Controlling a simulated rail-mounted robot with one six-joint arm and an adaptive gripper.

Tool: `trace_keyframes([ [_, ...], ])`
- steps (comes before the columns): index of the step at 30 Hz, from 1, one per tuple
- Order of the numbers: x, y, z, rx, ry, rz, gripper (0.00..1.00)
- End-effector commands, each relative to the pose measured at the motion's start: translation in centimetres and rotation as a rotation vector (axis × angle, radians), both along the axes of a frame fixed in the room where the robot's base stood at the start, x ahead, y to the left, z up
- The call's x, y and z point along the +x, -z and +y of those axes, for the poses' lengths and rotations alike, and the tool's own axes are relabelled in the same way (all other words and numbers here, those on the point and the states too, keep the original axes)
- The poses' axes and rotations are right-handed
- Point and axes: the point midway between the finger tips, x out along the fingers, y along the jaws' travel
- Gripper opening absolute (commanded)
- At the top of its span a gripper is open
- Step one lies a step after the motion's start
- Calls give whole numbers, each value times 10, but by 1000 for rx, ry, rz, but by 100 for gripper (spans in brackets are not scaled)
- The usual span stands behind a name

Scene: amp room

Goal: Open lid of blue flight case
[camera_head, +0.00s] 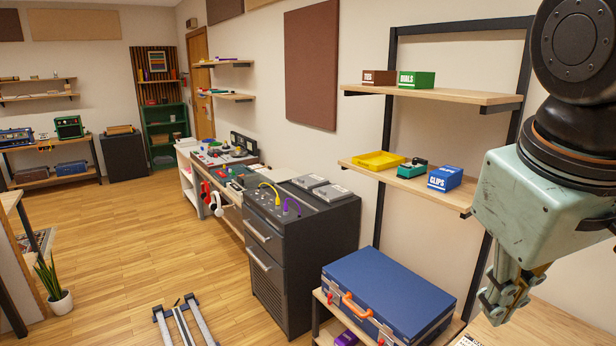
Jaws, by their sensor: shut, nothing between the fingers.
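The blue flight case (388,290) lies on a low wooden shelf at the bottom right of the picture. Its lid is shut. The lowest part of the case's front is near the picture's bottom edge.
A shelf (442,94) and a lower shelf (400,180) stand above the case, holding small labelled boxes, a yellow tray (378,161) and a green pedal. A dark cabinet (305,250) stands left of the case. A purple item (346,339) is below it. Open floor lies left.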

Motion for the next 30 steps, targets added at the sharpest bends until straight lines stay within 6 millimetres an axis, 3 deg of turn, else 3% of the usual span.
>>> trace_keyframes([
  [9,-50,14,24,117,100,-43,0],
  [15,-70,21,36,171,144,-60,0],
  [30,-79,24,41,195,165,-65,3],
])
